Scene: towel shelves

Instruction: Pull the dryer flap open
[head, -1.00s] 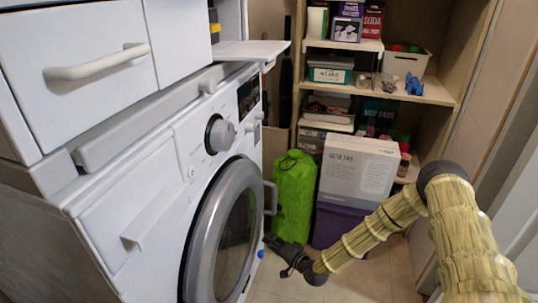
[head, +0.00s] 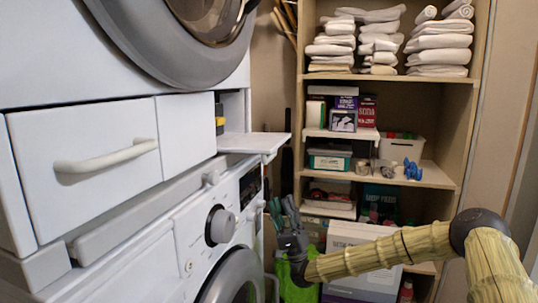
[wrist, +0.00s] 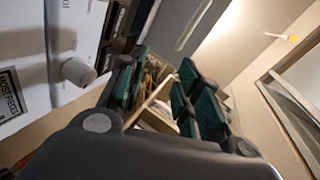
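A white upper machine, apparently the dryer (head: 45,50), shows its round grey door (head: 160,55) at the top of the head view, cut off by the picture edge. Below it is a white panel with a bar handle (head: 106,157); it looks closed. A small white flap or ledge (head: 254,143) sticks out to the right of it. I cannot tell which part is the dryer flap. My gripper (head: 282,206) points up beside the lower machine's right edge, apart from these parts. In the wrist view my gripper (wrist: 164,78) is open and empty, with green finger pads.
The lower machine has a knob (head: 220,225) and a grey round door (head: 235,272). A wooden shelf unit (head: 462,105) with towels and boxes stands behind. A green bag (head: 293,290) and grey-white box (head: 358,238) are close behind my arm.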

